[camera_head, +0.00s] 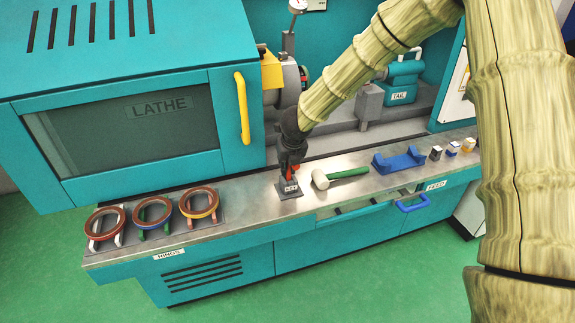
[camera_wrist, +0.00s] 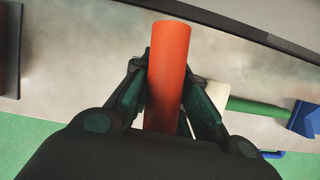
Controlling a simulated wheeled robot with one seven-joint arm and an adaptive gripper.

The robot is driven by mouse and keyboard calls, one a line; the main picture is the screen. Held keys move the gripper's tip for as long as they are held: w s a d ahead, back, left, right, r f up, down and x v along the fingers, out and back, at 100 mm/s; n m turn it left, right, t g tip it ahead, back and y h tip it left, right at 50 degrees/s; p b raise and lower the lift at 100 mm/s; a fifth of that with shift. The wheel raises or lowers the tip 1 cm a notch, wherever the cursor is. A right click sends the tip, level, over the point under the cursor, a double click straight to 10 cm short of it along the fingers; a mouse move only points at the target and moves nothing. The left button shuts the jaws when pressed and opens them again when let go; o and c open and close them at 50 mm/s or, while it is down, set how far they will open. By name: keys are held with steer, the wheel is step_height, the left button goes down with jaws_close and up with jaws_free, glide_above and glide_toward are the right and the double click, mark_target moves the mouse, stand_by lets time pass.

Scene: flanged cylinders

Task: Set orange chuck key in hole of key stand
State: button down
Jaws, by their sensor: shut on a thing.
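The orange chuck key (camera_wrist: 168,70) shows in the wrist view as a plain orange cylinder between my fingers. My gripper (camera_wrist: 165,92) is shut on it. Only small orange-red patches of the key show there. The hole and the key's lower end are hidden, so I cannot tell whether the key is in the hole or above it.
A mallet (camera_head: 340,176) with a green handle lies close to the right of the stand. A blue cradle (camera_head: 398,160) is further right. Several ringed holders (camera_head: 153,212) stand at the left. The lathe housing (camera_head: 130,110) rises behind the bench (camera_head: 240,205).

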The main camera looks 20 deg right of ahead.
steer(key=shift+f+b, duration=0.4)
steer(key=shift+f, duration=0.1)
steer(key=c, duration=1.3)
jaws_free()
steer(key=shift+c, duration=0.2)
steer(key=shift+r, duration=0.1)
steer(key=v, duration=1.1)
steer(key=shift+s+r, duration=0.15)
steer(key=shift+r, duration=0.25)
steer(key=shift+s+f, duration=0.1)
